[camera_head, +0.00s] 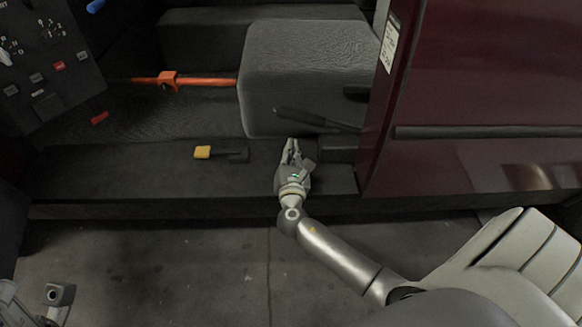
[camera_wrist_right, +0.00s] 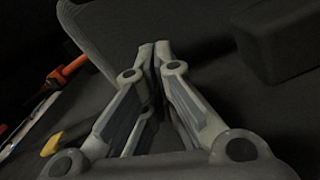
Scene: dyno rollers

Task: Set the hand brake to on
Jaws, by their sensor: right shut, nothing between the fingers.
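A black lever (camera_head: 305,119) slants along the lower side of the dark padded seat (camera_head: 305,65) in the head view. A small lever with a yellow handle (camera_head: 203,152) lies on the dark ledge to the left; its yellow part also shows in the right wrist view (camera_wrist_right: 52,144). I cannot tell for sure which one is the hand brake. My right gripper (camera_head: 291,147) is just below the black lever, to the right of the yellow handle. It is shut and empty, its fingertips together in the right wrist view (camera_wrist_right: 154,48). Part of my left arm shows at the bottom left.
A red-orange bar (camera_head: 205,81) runs left of the seat. A control panel (camera_head: 45,65) with switches stands at the upper left. A dark red panel (camera_head: 485,90) closes off the right side. The grey floor (camera_head: 180,260) in front is clear.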

